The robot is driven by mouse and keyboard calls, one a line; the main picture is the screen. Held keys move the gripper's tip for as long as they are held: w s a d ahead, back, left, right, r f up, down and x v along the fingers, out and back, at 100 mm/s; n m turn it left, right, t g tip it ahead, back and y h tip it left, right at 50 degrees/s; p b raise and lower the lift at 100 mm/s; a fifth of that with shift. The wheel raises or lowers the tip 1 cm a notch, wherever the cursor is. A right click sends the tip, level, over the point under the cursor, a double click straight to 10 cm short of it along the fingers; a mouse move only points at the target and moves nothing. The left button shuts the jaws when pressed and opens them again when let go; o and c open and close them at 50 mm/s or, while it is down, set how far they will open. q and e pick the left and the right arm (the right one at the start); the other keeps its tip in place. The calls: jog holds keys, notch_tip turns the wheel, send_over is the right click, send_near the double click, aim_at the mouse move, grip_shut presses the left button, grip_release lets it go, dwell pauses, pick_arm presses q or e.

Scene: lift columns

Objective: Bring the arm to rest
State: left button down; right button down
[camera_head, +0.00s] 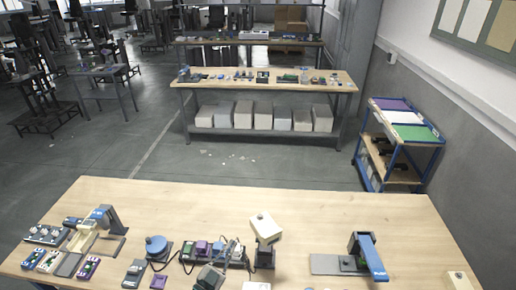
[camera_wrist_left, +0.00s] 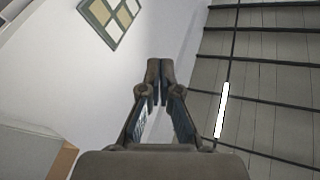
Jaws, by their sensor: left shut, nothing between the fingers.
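My left gripper (camera_wrist_left: 160,82) shows in the left wrist view, at the middle. Its two dark fingers meet at the tips, and nothing is between them. It is raised toward the ceiling (camera_wrist_left: 262,75) and a pale wall (camera_wrist_left: 175,35), touching nothing that I can see. In the head view I cannot clearly make out my left gripper among the dark items at the bottom edge. My right gripper shows in neither view.
A wooden workbench (camera_head: 340,205) spans the front, with small devices along its near edge and a blue-armed fixture (camera_head: 368,257) at right. Its far half is clear. A second bench (camera_head: 280,86) and a blue cart (camera_head: 408,142) stand beyond open floor.

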pick_arm(q)
jog(key=s+a+f+n+g+y, duration=0.2)
jog(key=s+a+f+n+y, duration=0.1)
jog(key=a+f+n+y, duration=0.3)
jog(key=s+a+f+n+g+y, duration=0.2)
jog(key=s+a+f+n+y, duration=0.15)
jog(key=a+f+y, duration=0.4)
jog(key=s+f+g+h, duration=0.1)
jog(key=s+f+g, duration=0.45)
jog(key=s, duration=0.45)
jog(key=s+f+g+h, duration=0.1)
jog(key=s+f+g, duration=0.5)
jog(key=s, duration=0.4)
notch_tip(320, 180, down, 28)
jog(key=s+b, duration=0.1)
jog(key=b, duration=0.2)
jog(key=s+a+f+m+g+b, duration=0.1)
jog(key=s+a+f+b, duration=0.1)
jog(key=s+f, duration=1.6)
jog(key=shift+s+a+f+g, duration=0.2)
jog(key=shift+f+g, duration=0.15)
jog(key=shift+f, duration=0.5)
